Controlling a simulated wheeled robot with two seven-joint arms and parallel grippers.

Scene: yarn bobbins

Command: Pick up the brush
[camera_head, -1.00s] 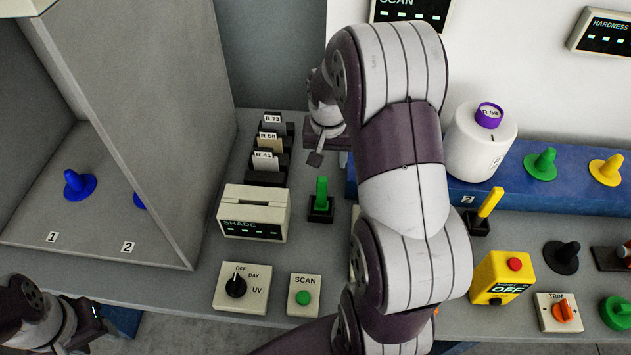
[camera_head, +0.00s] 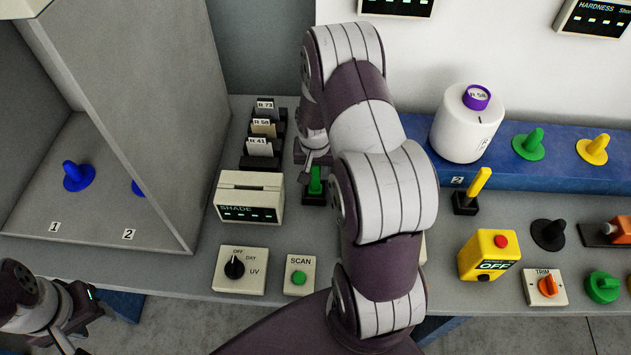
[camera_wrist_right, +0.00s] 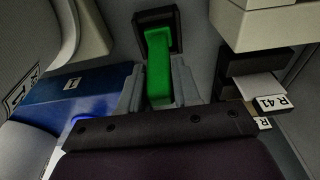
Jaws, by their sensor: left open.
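A green upright handle (camera_head: 315,182) stands in a small black holder on the grey bench; I cannot tell from its shape whether it is the brush. My right gripper (camera_head: 316,160) is right above it, pointing down. In the right wrist view the green handle (camera_wrist_right: 158,70) lies between my two grey fingers (camera_wrist_right: 158,92), very close to both; I cannot tell whether they touch it. A yellow handle (camera_head: 479,182) leans in a similar black holder to the right. My left gripper (camera_head: 88,305) is open and empty at the lower left, apart from the bench objects.
The SHADE box (camera_head: 249,199) and card holders (camera_head: 262,145) stand close left of the green handle. The blue step (camera_head: 420,150) lies to its right, with a white bobbin (camera_head: 466,128) on it. The SCAN button box (camera_head: 299,275) and dial box (camera_head: 240,270) are in front.

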